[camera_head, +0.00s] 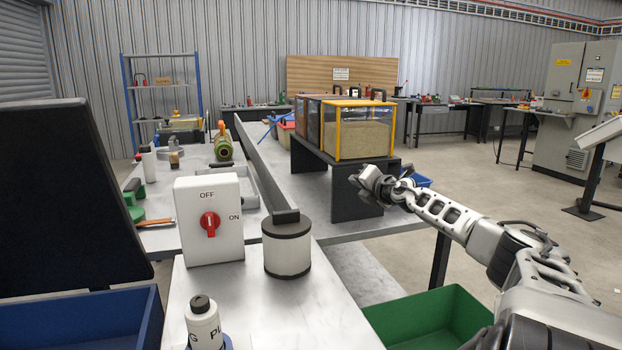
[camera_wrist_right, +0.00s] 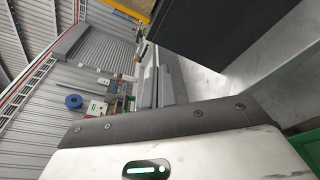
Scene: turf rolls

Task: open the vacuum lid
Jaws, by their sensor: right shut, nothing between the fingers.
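No part in view is clearly marked as the vacuum lid. A large black panel (camera_head: 62,195) stands tilted upright at the left of the head view, above a blue bin. A white cylinder with a black top (camera_head: 287,245) stands on the metal table, with a long grey bar running back from it. My right gripper (camera_head: 368,184) is shut and empty, in the air in front of the black stand, to the right of the cylinder and well apart from the panel. In the right wrist view its fingertips are not clear. My left gripper is not in view.
A white switch box with a red knob (camera_head: 210,222) stands on the table (camera_head: 300,318), near a white bottle (camera_head: 204,325). A blue bin (camera_head: 85,322) is at front left, a green bin (camera_head: 430,320) below my right arm. Sand-filled boxes (camera_head: 358,135) sit on the black stand (camera_head: 352,192).

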